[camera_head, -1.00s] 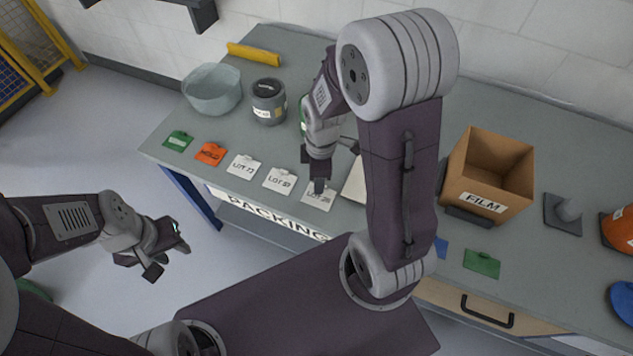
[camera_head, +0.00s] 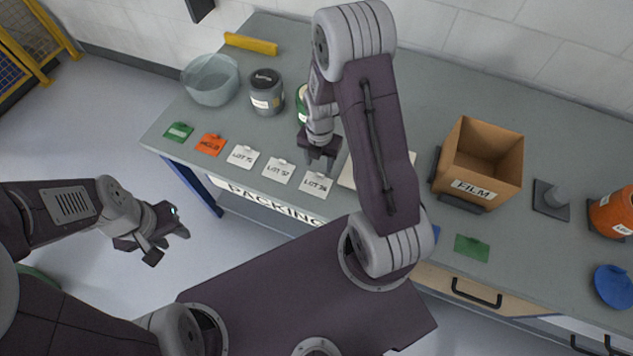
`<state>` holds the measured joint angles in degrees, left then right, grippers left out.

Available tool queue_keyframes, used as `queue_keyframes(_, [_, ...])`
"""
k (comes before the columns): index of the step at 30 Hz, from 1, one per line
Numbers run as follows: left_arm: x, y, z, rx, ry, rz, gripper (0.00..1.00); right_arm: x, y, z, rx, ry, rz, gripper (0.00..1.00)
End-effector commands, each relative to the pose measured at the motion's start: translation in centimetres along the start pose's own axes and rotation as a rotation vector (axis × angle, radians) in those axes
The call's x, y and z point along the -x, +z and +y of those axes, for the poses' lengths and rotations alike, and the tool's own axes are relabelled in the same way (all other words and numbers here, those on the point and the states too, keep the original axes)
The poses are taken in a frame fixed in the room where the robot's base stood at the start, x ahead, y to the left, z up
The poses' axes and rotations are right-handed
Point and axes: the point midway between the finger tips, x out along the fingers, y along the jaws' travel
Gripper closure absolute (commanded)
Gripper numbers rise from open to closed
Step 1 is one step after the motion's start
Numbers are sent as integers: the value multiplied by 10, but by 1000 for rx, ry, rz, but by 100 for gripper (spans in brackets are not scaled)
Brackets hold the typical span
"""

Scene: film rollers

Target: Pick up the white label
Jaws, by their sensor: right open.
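Three white labels with black LOT lettering lie in a row on the packing table: the left one (camera_head: 243,157), the middle one (camera_head: 279,171) and the right one (camera_head: 317,184). My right gripper (camera_head: 320,167) points down at the back edge of the right white label, with its jaws apart. I cannot tell whether its fingertips touch the label. My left gripper (camera_head: 170,246) is open and empty, off the table over the floor at the left.
A green label (camera_head: 178,132) and an orange label (camera_head: 210,145) continue the row leftward. Behind stand a clear bowl (camera_head: 211,82), a grey jar (camera_head: 266,92) and a yellow bar (camera_head: 251,44). A FILM box (camera_head: 476,165) stands right of my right arm.

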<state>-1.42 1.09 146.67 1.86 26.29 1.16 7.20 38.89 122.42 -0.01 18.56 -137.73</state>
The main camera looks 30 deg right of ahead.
Motion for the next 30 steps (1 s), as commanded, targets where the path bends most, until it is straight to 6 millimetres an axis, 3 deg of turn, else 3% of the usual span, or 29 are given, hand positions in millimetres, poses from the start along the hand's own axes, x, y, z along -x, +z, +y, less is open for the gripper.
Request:
queue_keyframes(6, [2,0,0,0,0,0,64,-39,-4,-5,-1,-4,4,51])
queue_keyframes(14, [2,0,0,0,0,0,64,-46,-3,-4,-1,-1,1,51])
queue_keyframes(15, [2,0,0,0,0,0,64,-46,-3,-4,-1,-1,1,54])
queue_keyframes(20, [2,0,0,0,0,0,64,-46,-3,-4,-1,-1,1,98])
queue_keyframes(30, [2,0,0,0,0,0,64,-44,-3,-4,-1,-1,1,100])
